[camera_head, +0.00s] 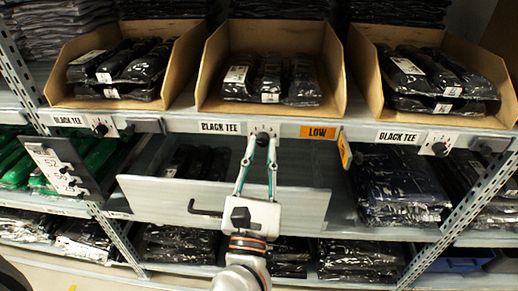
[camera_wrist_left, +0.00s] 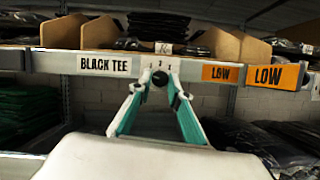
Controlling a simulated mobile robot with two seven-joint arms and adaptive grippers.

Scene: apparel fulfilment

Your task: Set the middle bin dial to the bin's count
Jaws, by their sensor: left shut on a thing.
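The middle bin (camera_head: 212,75) is an open cardboard box holding folded black packs. Three show on top, and any beneath are hidden. On the rail below it, right of a BLACK TEE label (camera_head: 220,127), sits the middle dial (camera_head: 262,138), a small black knob on a pale plate. The dial's pointer direction cannot be told. My right gripper is not in view.
Orange LOW tags (camera_head: 318,132) sit right of the dial, one sticking out from the rail (camera_head: 344,148). A grey drawer front (camera_head: 150,198) stands out below, beside my left arm. A left bin (camera_head: 185,60) and a right bin (camera_head: 362,62) have their own dials. A plate with knobs (camera_head: 60,167) protrudes at left.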

